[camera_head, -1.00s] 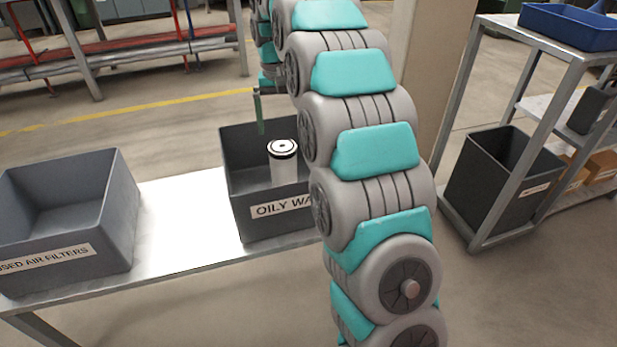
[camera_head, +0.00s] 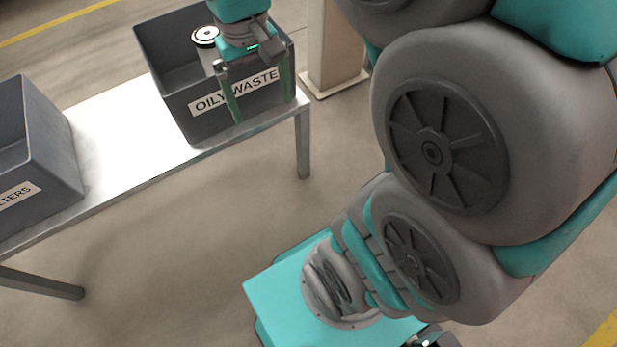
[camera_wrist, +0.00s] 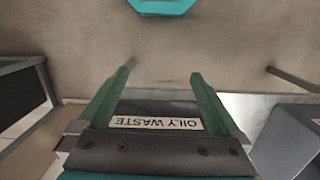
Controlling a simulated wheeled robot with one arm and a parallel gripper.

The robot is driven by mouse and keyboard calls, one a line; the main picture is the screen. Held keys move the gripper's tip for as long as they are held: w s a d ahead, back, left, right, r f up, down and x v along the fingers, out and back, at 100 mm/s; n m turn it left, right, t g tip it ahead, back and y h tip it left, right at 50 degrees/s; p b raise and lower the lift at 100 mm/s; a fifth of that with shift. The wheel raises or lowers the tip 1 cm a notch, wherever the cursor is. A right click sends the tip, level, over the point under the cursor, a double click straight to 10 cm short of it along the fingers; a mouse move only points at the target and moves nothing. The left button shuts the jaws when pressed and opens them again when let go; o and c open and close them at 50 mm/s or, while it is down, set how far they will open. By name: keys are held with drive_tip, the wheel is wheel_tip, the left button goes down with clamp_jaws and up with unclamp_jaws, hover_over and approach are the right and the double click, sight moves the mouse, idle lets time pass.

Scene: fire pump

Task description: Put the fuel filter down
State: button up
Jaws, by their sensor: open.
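The fuel filter (camera_head: 206,38) is a white cylinder with a black-ringed top. It stands upright inside the dark grey bin labelled OILY WASTE (camera_head: 180,110), and its lower part is hidden by the bin wall and my gripper. My gripper (camera_head: 263,108) is open and empty, with green fingers pointing down in front of the bin's labelled side, apart from the filter. In the wrist view, the open fingers (camera_wrist: 160,75) spread with nothing between them, and the bin's label (camera_wrist: 158,123) shows below them. The filter is not visible in the wrist view.
The OILY WASTE bin stands on a light metal table (camera_head: 120,135). A second grey bin (camera_head: 40,150), its label partly cut off, stands at the table's left. A beige pillar (camera_head: 335,50) rises behind. The floor in front of the table is clear.

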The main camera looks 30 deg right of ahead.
drive_tip(key=s+f, duration=0.3)
drive_tip(key=s, duration=0.4)
drive_tip(key=s+f, duration=0.3)
drive_tip(key=s, duration=0.4)
drive_tip(key=shift+s+n+g, duration=0.3)
drive_tip(key=shift+s, duration=0.1)
drive_tip(key=shift+d+r, duration=0.1)
